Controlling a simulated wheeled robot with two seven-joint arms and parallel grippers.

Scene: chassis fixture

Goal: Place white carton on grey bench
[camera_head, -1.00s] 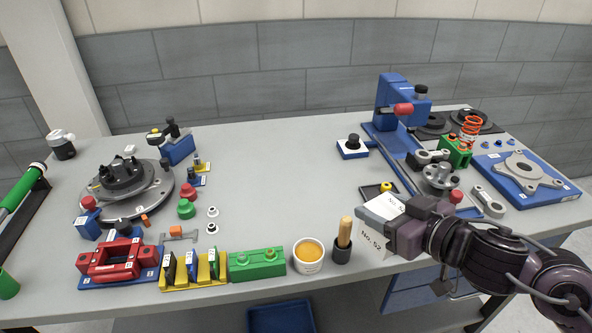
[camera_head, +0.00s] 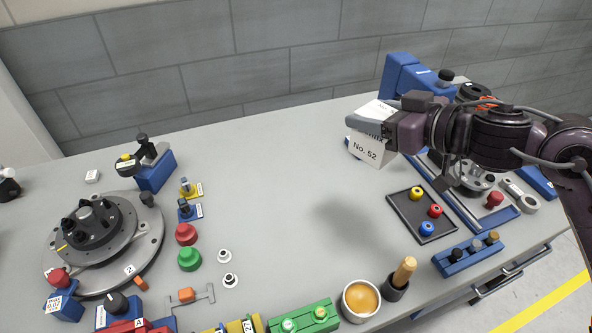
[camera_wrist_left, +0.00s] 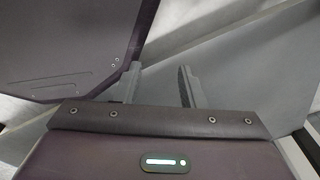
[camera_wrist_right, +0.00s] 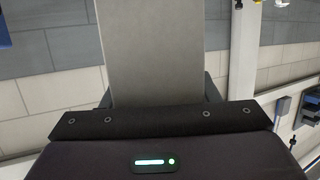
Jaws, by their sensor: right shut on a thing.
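The white carton (camera_head: 368,150), marked "No. 52", is in my right gripper (camera_head: 376,122) at the right of the head view. The gripper is shut on its upper part, and the carton hangs above the grey bench (camera_head: 270,170). A soft shadow lies on the bare bench top below and left of it. In the right wrist view the carton (camera_wrist_right: 155,50) shows as a plain grey face between the fingers. My left gripper (camera_wrist_left: 159,85) shows only in its own wrist view; its two fingers are apart with nothing between them.
The middle of the bench is clear. A black tray (camera_head: 422,216) with coloured pieces lies to its right; a blue press (camera_head: 412,75) stands behind the carton. A round fixture (camera_head: 100,240) is at left. A bowl (camera_head: 361,299) and a green block (camera_head: 304,318) are at the front.

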